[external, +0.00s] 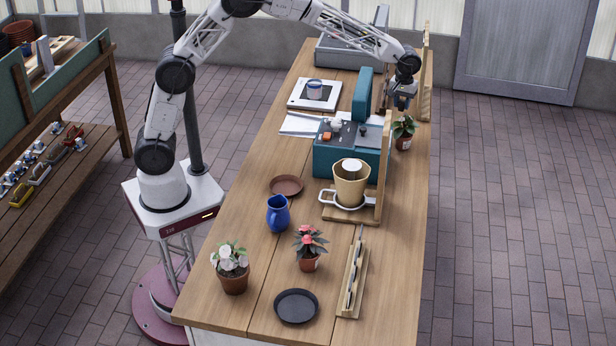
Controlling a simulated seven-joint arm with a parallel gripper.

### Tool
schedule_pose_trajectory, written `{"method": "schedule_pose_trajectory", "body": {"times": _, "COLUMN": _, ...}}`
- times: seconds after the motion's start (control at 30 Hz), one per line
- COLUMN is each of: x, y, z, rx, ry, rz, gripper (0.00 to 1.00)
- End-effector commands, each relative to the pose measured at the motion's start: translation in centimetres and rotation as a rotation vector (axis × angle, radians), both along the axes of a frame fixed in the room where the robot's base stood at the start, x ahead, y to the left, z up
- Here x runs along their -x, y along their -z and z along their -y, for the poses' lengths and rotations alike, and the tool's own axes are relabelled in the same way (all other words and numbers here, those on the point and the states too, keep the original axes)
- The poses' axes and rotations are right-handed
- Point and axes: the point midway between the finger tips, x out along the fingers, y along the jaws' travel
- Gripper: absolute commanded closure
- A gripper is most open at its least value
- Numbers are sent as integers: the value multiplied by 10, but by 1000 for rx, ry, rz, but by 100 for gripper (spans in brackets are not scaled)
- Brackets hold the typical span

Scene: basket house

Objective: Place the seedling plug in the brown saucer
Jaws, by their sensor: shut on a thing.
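The brown saucer (286,186) lies flat and empty on the wooden table, left of the teal machine. My gripper (402,104) is at the far right of the table, above a small leafy potted plant (404,127). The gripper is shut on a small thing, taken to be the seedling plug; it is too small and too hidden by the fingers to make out. I cannot tell whether the fingers touch the leaves below. The gripper is far from the saucer, up and to its right in the picture.
The teal machine (345,155) and the tan cup on its stand (351,186) lie between gripper and saucer. A blue jug (278,213) stands close to the saucer. Red-flowered (309,248) and white-flowered (231,268) pots and a dark saucer (296,306) are nearer the front.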

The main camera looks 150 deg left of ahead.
Motion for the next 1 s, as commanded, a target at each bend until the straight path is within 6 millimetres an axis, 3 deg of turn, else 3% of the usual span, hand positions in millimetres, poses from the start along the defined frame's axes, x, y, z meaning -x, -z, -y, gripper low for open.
{"method": "schedule_pose_trajectory", "body": {"times": 0.17, "x": -12, "y": 0, "z": 3, "rx": 0, "ry": 22, "rz": 0, "gripper": 90}}
{"method": "schedule_pose_trajectory", "body": {"times": 0.37, "x": -48, "y": 0, "z": 11, "rx": 1, "ry": 85, "rz": 0, "gripper": 90}}
{"method": "schedule_pose_trajectory", "body": {"times": 0.67, "x": -136, "y": -2, "z": 39, "rx": 0, "ry": 248, "rz": 0, "gripper": 90}}
{"method": "schedule_pose_trajectory", "body": {"times": 1.0, "x": -241, "y": -3, "z": 86, "rx": 0, "ry": 447, "rz": 0, "gripper": 90}}
